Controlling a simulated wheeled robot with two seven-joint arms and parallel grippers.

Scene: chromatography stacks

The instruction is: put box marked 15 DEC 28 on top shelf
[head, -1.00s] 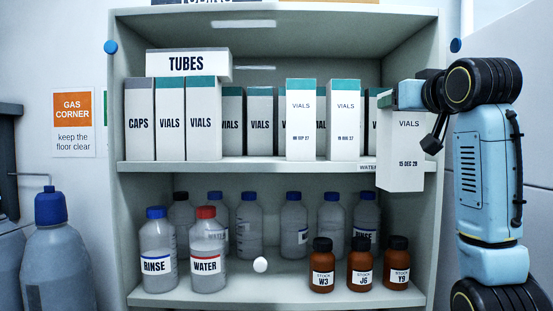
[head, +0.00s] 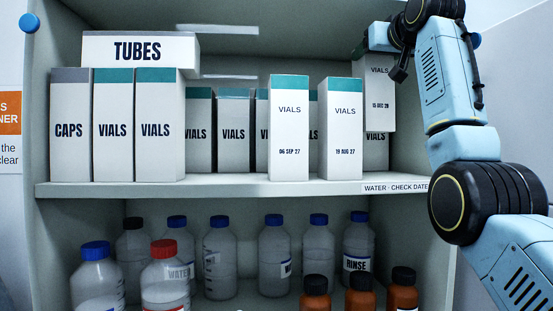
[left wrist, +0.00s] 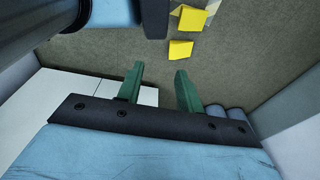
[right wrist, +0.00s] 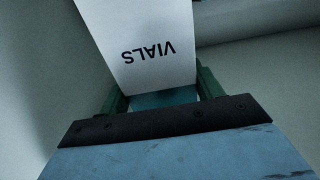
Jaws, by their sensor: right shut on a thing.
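My right gripper (head: 378,42) is shut on the top of a white VIALS box (head: 379,95), whose small date line is blurred now but read 15 DEC 28 earlier. The box hangs upright at the right end of the top shelf (head: 225,187), its bottom above the shelf board. The right wrist view shows the box (right wrist: 140,45) between the fingers of that gripper (right wrist: 160,92). My left gripper (left wrist: 157,78) is open and empty in the left wrist view, pointing down over the floor; the head view does not show it.
Front boxes dated 06 SEP 27 (head: 289,130) and 19 AUG 27 (head: 341,130) stand left of the held box. Another VIALS box (head: 376,152) stands behind and below it. A TUBES box (head: 140,50) lies across boxes at left. Bottles fill the lower shelf.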

